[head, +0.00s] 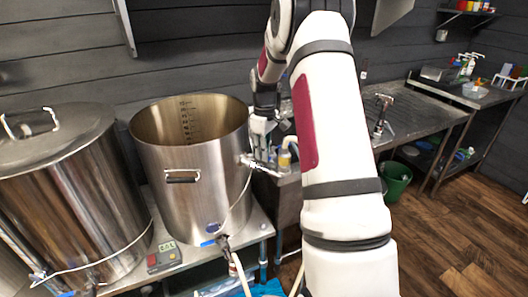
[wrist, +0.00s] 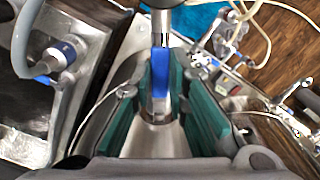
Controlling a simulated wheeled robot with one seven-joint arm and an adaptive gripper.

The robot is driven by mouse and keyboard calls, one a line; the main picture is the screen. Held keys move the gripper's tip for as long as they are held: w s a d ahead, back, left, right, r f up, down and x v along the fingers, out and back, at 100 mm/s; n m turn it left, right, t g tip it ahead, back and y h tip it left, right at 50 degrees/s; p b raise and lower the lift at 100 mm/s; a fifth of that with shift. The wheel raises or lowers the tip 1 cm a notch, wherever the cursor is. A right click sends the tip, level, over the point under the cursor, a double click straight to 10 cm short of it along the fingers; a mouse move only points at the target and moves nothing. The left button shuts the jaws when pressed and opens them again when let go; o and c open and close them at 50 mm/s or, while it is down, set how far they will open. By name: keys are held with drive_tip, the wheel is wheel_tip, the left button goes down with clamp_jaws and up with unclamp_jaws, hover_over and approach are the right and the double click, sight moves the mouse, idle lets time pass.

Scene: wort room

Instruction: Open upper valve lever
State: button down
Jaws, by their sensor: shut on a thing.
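In the wrist view, the blue valve lever (wrist: 160,80) lies lengthwise between the teal pads of my gripper (wrist: 163,92), which is shut on it. Bare metal of the lever or valve shows just beyond and just below the blue part. In the head view, my gripper (head: 263,130) points down beside the right wall of the open steel kettle (head: 180,210). A metal valve fitting (head: 250,162) sticks out from the kettle near it. The lever itself is hard to make out in the head view.
A lidded steel kettle (head: 75,190) stands at the left. A lower valve with a blue handle (head: 210,242) is at the open kettle's base, with a hose. A steel counter (head: 415,118) and a green bucket (head: 395,183) are at the right. Wooden floor is clear at lower right.

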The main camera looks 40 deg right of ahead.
drive_tip(key=c, duration=1.6)
unclamp_jaws()
drive_tip(key=shift+o, duration=0.2)
drive_tip(key=shift+r, duration=0.1)
wheel_tip(320, 180, up, 12)
